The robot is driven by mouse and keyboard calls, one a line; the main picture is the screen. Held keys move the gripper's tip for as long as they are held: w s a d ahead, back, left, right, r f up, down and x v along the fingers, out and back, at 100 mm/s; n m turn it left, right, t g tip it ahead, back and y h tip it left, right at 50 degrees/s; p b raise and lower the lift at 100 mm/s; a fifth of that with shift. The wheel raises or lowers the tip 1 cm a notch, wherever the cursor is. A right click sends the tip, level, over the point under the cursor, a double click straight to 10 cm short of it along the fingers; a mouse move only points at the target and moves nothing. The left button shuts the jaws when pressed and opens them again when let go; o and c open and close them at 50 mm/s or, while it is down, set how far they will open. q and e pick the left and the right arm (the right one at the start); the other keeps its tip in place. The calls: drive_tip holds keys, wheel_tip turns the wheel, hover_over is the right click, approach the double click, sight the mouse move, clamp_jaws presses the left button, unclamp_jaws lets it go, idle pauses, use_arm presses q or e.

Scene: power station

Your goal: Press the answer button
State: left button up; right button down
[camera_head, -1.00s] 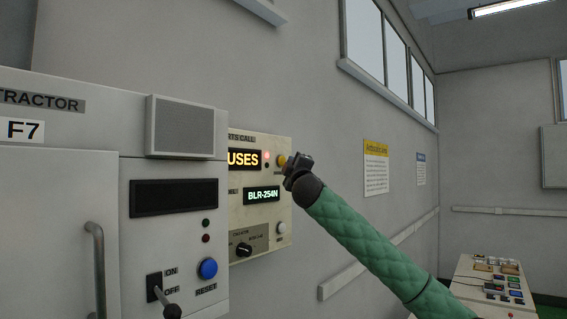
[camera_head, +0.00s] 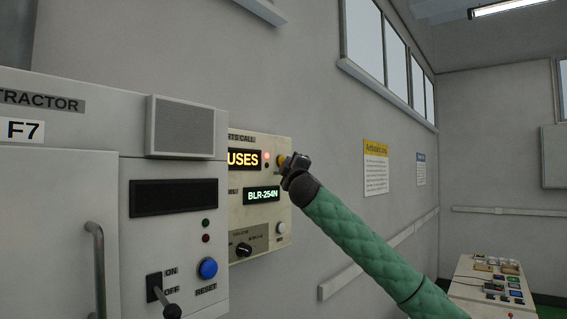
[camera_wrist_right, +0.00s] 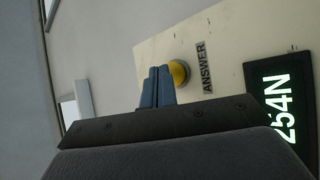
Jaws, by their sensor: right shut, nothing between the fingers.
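The answer button is a yellow round knob (camera_wrist_right: 180,73) on a cream wall panel (camera_head: 262,225), beside the label ANSWER (camera_wrist_right: 204,68) in the right wrist view. In the head view the yellow button (camera_head: 281,160) shows at the panel's upper right, partly hidden by my right gripper. My right gripper (camera_head: 287,163) is shut and empty, with its tips at the button. In the right wrist view the closed blue-grey fingertips (camera_wrist_right: 157,73) overlap the button's edge; I cannot tell whether they touch it. My left gripper is not in view.
The panel has lit displays reading USES (camera_head: 243,159) and BLR-254N (camera_head: 262,196), a black knob (camera_head: 243,250) and a white button (camera_head: 281,228). A grey cabinet (camera_head: 175,225) with a blue reset button (camera_head: 207,268) stands out at the left. A console (camera_head: 490,285) stands at the right.

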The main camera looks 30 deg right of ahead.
drive_tip(key=shift+w+a, duration=0.2)
drive_tip(key=shift+w, duration=0.2)
idle(0.7)
drive_tip(key=shift+s, duration=0.1)
drive_tip(key=shift+s+d+b, duration=0.3)
drive_tip(key=shift+s+d, duration=0.05)
drive_tip(key=shift+s, duration=0.35)
drive_tip(key=shift+s+d+b, duration=0.25)
drive_tip(key=shift+s+d, duration=0.05)
drive_tip(key=shift+s, duration=0.45)
drive_tip(key=shift+s+d+b, duration=0.25)
drive_tip(key=shift+s+d, duration=0.1)
drive_tip(key=shift+s, duration=0.45)
drive_tip(key=shift+s+d+b, duration=0.25)
drive_tip(key=shift+s+d, duration=0.05)
drive_tip(key=shift+s, duration=0.45)
